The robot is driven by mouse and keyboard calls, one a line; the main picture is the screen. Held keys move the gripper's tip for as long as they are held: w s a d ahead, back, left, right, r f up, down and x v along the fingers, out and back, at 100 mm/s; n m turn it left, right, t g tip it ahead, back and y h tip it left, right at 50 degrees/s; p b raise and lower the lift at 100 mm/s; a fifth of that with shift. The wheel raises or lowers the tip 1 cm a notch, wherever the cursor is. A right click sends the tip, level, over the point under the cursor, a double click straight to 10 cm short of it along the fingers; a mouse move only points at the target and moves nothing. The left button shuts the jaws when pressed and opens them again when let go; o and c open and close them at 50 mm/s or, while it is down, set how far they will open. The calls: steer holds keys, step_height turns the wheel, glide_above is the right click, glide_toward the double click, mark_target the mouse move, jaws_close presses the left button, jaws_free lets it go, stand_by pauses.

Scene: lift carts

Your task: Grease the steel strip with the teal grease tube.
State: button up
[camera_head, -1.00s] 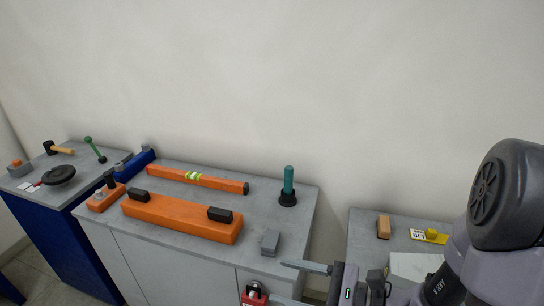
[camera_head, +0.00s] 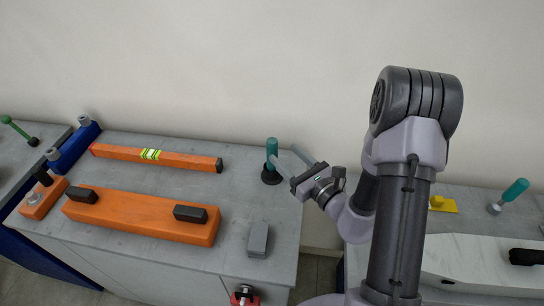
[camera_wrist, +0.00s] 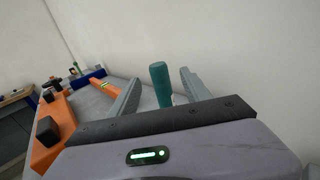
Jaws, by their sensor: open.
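The teal grease tube (camera_head: 272,148) stands upright in a black round holder (camera_head: 271,177) at the back right corner of the middle cart. My gripper (camera_head: 281,151) is open, with its fingers reaching to the tube from the right. In the wrist view the tube (camera_wrist: 160,84) appears in the gap between the two grey fingers, and its lower part is hidden by my gripper. I cannot tell whether a finger touches it. I cannot surely pick out the steel strip; a pale flat piece (camera_head: 470,257) lies on the right cart, partly hidden by my arm.
An orange spirit level (camera_head: 120,153), a long orange block (camera_head: 135,214) with black knobs and a grey block (camera_head: 258,240) lie on the middle cart. A second teal-handled item (camera_head: 515,190) and a yellow piece (camera_head: 443,204) are on the right cart. A wall stands behind.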

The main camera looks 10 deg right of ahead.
mark_target(276, 149)
steer(key=x, duration=0.7)
steer(key=shift+a+f+b, duration=0.15)
steer(key=shift+f+b, duration=0.25)
steer(key=shift+s, duration=0.1)
jaws_close()
